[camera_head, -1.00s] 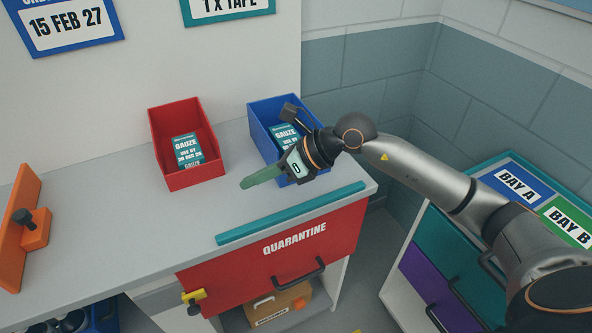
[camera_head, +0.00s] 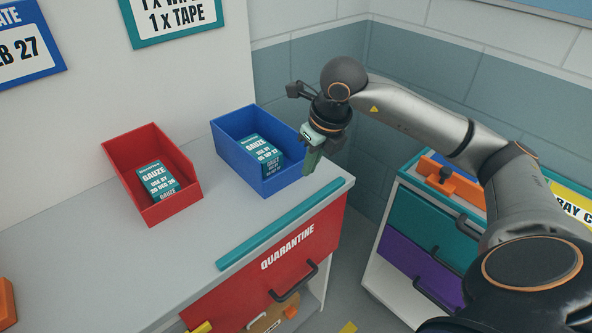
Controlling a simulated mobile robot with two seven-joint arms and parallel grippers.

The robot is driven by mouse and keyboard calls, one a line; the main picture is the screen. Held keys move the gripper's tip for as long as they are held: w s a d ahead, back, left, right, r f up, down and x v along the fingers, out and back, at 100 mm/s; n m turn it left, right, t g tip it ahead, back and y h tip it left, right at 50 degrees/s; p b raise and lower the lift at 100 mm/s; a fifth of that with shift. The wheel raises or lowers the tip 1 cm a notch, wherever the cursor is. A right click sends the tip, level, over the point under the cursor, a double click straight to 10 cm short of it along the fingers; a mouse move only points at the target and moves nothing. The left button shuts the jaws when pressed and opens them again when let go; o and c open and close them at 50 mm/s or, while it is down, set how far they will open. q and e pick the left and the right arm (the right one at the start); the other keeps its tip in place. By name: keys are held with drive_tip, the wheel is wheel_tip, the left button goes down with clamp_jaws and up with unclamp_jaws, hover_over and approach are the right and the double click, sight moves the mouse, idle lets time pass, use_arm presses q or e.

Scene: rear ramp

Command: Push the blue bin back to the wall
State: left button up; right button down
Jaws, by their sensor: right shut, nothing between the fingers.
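The blue bin (camera_head: 233,163) stands upright on the grey counter (camera_head: 110,250), its back end close to the white wall panel (camera_head: 150,85); any gap behind it is hard to tell. A teal gauze box (camera_head: 262,153) sits inside it. My right gripper (camera_head: 311,163) is at the bin's right side, near its front end, with its green fingers pointing down and shut with nothing between them. Whether the fingers touch the bin is unclear. My left gripper is not in view.
A red bin (camera_head: 120,162) with another gauze box stands left of the blue bin. A teal strip (camera_head: 285,222) lies along the counter's front edge, above the red quarantine drawer (camera_head: 265,265). A drawer cabinet (camera_head: 435,225) stands at the right.

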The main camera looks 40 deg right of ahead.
drive_tip(key=x, duration=0.8)
drive_tip(key=shift+f+p, duration=0.3)
drive_tip(key=shift+f, duration=0.15)
drive_tip(key=shift+w+a+p, duration=0.15)
drive_tip(key=shift+w+p, duration=0.2)
drive_tip(key=shift+w, duration=1.75)
drive_tip(key=shift+f, duration=0.1)
